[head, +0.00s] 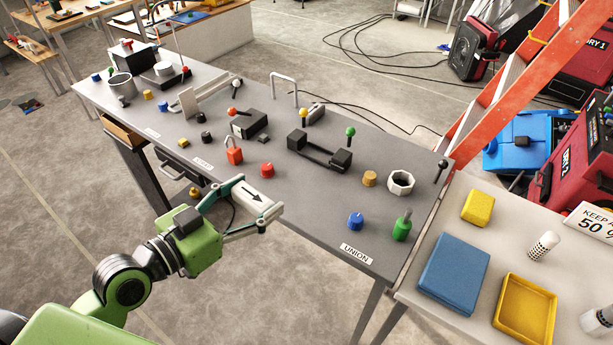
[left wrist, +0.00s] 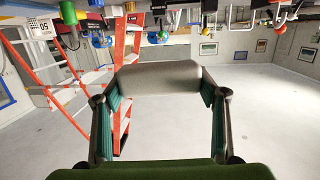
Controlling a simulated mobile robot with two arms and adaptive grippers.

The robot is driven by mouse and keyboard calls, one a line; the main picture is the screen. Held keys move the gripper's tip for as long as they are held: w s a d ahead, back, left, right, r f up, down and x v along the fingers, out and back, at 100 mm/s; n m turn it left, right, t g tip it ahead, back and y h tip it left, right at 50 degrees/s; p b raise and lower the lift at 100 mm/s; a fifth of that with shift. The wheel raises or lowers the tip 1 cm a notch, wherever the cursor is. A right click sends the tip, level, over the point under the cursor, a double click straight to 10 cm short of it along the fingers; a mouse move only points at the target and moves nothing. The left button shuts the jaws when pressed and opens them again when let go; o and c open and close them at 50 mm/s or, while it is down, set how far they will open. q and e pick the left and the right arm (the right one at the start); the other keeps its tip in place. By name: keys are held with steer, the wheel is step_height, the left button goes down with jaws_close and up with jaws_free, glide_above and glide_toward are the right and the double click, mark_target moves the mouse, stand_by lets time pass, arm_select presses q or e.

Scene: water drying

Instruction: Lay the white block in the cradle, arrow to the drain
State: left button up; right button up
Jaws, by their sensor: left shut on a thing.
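My left gripper (head: 252,200) is shut on the white block (head: 257,197) near the front edge of the grey bench. The block has a black arrow on its upper face, pointing to the lower right in the head view. In the left wrist view the block (left wrist: 160,76) spans between the two fingers and looks grey. The black cradle (head: 321,151), two end blocks joined by rails, stands empty on the bench, up and right of the block and apart from it. I cannot make out a drain mark. My right gripper is not in view.
Near the block are a red padlock (head: 234,154) and a red knob (head: 267,170). A "UNION" label (head: 356,253) is at the front edge.

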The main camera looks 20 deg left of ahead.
arm_select(q)
steer(key=shift+n+t+y, duration=0.3)
steer(key=shift+n+y, duration=0.2)
steer(key=shift+y, duration=0.1)
steer(key=w+a, duration=0.1)
steer(key=w, duration=0.1)
steer(key=w+a, duration=0.2)
steer(key=shift+w+a+r, duration=0.1)
steer(key=shift+a+r, duration=0.1)
steer(key=shift+a, duration=0.05)
steer(key=p, duration=0.2)
glide_above(300, 194)
steer(key=s+a, duration=0.1)
steer(key=f, duration=0.7)
steer(key=shift+s+f, duration=0.2)
steer(key=shift+f, duration=0.15)
steer(key=shift+w+d+f, duration=0.2)
steer(key=shift+w+f, duration=0.15)
steer(key=shift+f, duration=0.2)
steer(key=f, duration=0.3)
steer(key=shift+w+d, duration=0.3)
steer(key=shift+w, duration=0.1)
steer(key=shift+f, duration=0.4)
